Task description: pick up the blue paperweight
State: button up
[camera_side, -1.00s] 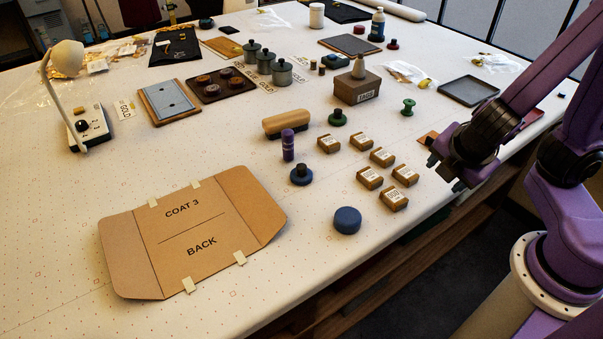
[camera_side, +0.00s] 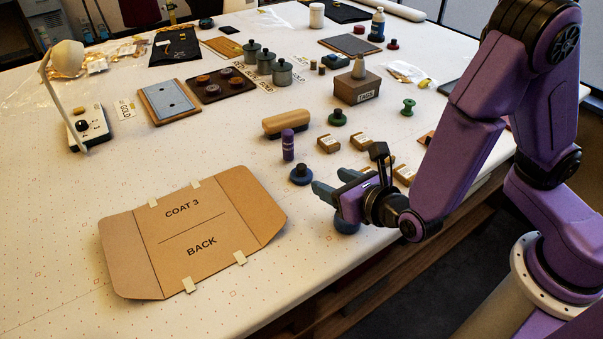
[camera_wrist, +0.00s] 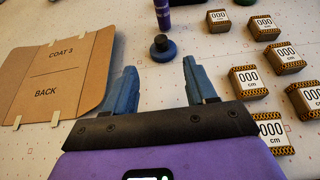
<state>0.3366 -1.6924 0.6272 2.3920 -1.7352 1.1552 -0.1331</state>
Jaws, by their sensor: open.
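One is a blue disc with a dark knob (camera_side: 301,175), upright on the table. It also shows in the wrist view (camera_wrist: 163,53), ahead of the gap between my fingertips and apart from them.
Several small tagged boxes (camera_side: 329,143) stand behind and right of my gripper. A purple cylinder (camera_side: 288,145) stands just behind the knobbed disc. A tan block (camera_side: 286,124) lies beyond it. The cardboard folder (camera_side: 165,230) lies left. A green knobbed disc (camera_side: 338,118) stands farther back.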

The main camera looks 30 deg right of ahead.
aim_at(303, 168)
jog(key=x, duration=1.4)
jog(key=shift+w+d, duration=0.1)
jog(key=shift+w, duration=0.1)
jog(key=shift+f, duration=0.1)
grip_shut()
